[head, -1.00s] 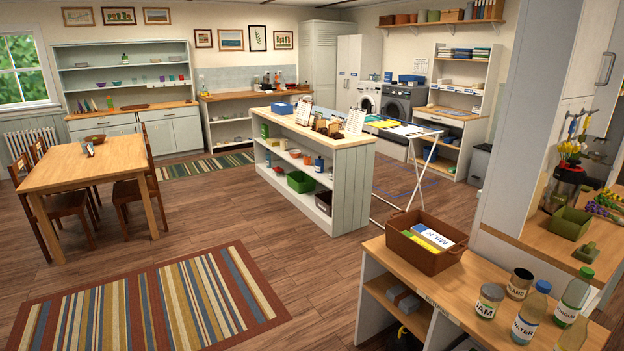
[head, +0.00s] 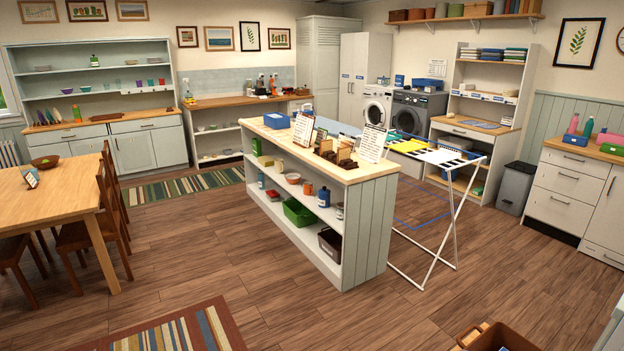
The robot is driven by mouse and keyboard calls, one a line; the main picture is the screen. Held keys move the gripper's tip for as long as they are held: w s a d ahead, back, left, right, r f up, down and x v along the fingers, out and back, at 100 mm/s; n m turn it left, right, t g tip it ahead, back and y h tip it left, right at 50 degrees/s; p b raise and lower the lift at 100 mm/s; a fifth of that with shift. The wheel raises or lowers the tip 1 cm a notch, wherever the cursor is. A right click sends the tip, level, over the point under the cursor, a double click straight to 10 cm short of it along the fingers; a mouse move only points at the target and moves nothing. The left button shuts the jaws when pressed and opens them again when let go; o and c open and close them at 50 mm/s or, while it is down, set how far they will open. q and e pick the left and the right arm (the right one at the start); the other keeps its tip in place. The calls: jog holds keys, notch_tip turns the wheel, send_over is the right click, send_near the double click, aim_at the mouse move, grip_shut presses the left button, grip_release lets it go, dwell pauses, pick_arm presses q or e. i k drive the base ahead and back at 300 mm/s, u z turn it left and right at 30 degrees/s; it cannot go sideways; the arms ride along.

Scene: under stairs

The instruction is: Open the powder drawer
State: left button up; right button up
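Two front-loading washing-type machines stand against the far wall, a white one (head: 376,106) and a dark grey one (head: 415,114). The lower part of each is partly hidden by the island and the drying rack. A powder drawer cannot be made out on either machine at this distance. A pale desk unit (head: 470,138) to their right has a wide drawer under its top, which looks shut. Neither of my grippers is in view.
A shelved island (head: 345,180) and a white folding rack (head: 455,215) stand between me and the machines. A table (head: 55,185) with chairs is at left. A brown crate (head: 500,338) is at the bottom right. Open wooden floor lies ahead and left of the island.

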aim_at(368, 91)
jog(key=i, duration=2.85)
jog(key=z, duration=2.2)
jog(key=i, duration=7.05)
jog(key=u, duration=2.15)
